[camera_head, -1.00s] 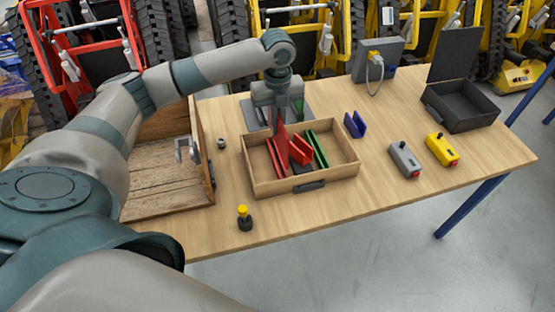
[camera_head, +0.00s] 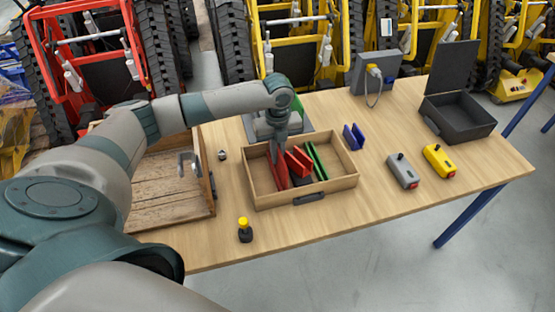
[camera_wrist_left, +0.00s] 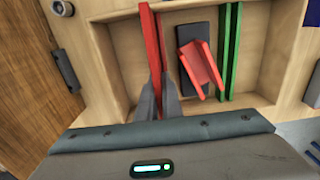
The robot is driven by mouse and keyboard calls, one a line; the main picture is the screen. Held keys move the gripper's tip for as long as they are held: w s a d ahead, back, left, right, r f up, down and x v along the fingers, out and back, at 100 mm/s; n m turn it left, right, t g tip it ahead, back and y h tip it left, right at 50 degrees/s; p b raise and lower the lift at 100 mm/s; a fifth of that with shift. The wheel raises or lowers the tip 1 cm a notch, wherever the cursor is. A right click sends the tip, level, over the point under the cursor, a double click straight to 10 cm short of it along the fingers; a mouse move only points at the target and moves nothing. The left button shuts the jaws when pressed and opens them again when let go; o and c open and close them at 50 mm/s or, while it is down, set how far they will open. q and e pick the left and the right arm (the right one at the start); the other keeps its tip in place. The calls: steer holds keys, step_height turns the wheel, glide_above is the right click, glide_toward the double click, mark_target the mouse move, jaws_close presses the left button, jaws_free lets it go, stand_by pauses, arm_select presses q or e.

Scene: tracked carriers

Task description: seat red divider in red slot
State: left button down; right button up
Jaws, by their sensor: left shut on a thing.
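My left gripper (camera_head: 280,152) points down into the open wooden box (camera_head: 268,202) and is shut on the red divider (camera_head: 279,174). The divider stands roughly upright at the red slot, in the left half of the box. In the left wrist view the fingertips (camera_wrist_left: 161,92) close around the divider's near end, and red strips (camera_wrist_left: 150,45) run away from them. Divider and slot walls overlap there, so I cannot tell how deep the divider sits. My right gripper is not in view.
A red folded piece (camera_head: 299,161) leans on a dark block beside the slot, close to my fingers. Green strips (camera_head: 317,161) stand further right. A blue piece (camera_head: 354,137), grey control box (camera_head: 403,171), yellow control box (camera_head: 439,161) and black case (camera_head: 458,115) are outside.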

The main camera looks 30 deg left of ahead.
arm_select(q)
step_height(320, 180, down, 2)
steer(key=shift+f, duration=0.35)
steer(key=shift+f, duration=0.15)
steer(key=c, duration=1.9)
jaws_free()
steer(key=shift+r, duration=0.2)
step_height(320, 180, up, 12)
steer(key=b, duration=0.3)
